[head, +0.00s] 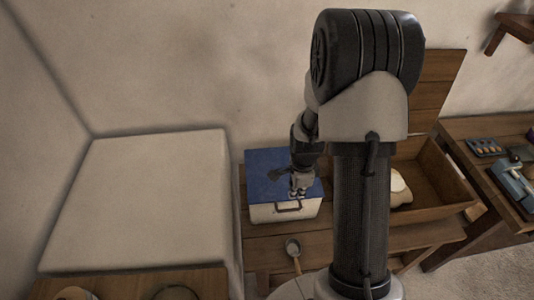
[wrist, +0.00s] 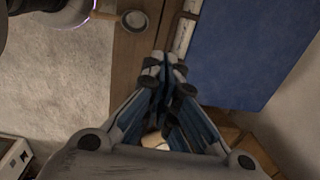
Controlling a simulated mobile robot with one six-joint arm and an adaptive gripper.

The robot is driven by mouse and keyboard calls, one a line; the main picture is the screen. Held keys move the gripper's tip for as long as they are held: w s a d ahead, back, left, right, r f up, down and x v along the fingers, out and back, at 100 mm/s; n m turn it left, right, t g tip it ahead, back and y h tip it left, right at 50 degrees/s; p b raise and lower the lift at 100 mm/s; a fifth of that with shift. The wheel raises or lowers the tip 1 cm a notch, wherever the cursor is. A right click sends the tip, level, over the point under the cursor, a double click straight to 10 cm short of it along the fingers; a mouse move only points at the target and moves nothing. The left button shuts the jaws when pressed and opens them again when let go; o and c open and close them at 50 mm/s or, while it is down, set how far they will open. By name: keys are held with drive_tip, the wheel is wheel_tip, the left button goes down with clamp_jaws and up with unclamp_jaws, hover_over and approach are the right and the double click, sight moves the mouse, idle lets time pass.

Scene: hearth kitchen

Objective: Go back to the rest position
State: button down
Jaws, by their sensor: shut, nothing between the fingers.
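My gripper (head: 298,190) hangs at the front edge of a white box with a blue lid (head: 268,165), close to its handle. In the head view I cannot tell whether the fingers touch the box. In the wrist view my gripper (wrist: 163,62) is shut, with its fingertips together and nothing held. The blue lid (wrist: 235,50) fills the upper right of that view, and the lid looks closed. My arm's thick column hides part of the bench in the head view.
The box stands on a wooden bench (head: 340,240) with a small ladle or pan (head: 293,248) in front. An open wooden chest (head: 435,185) holding a pale item (head: 400,188) is right of my arm. A workbench with tools (head: 510,170) stands far right. A pale block (head: 140,195) is left.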

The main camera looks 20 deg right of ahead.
drive_tip(key=shift+a, duration=0.1)
drive_tip(key=a+r+n+t, duration=0.1)
drive_tip(key=a+r+n, duration=0.35)
drive_tip(key=r, duration=0.55)
drive_tip(key=s+a+r+n+t, duration=0.1)
drive_tip(key=s+a+r+n, duration=0.3)
drive_tip(key=s+r+n, duration=0.4)
drive_tip(key=s+a+r+n+t+b, duration=0.1)
drive_tip(key=s+a+r+n+t, duration=0.1)
drive_tip(key=s+a+r+n, duration=0.3)
drive_tip(key=s+r+n, duration=0.3)
drive_tip(key=s, duration=0.1)
drive_tip(key=shift+s+r+n, duration=0.3)
drive_tip(key=shift+r+n, duration=0.05)
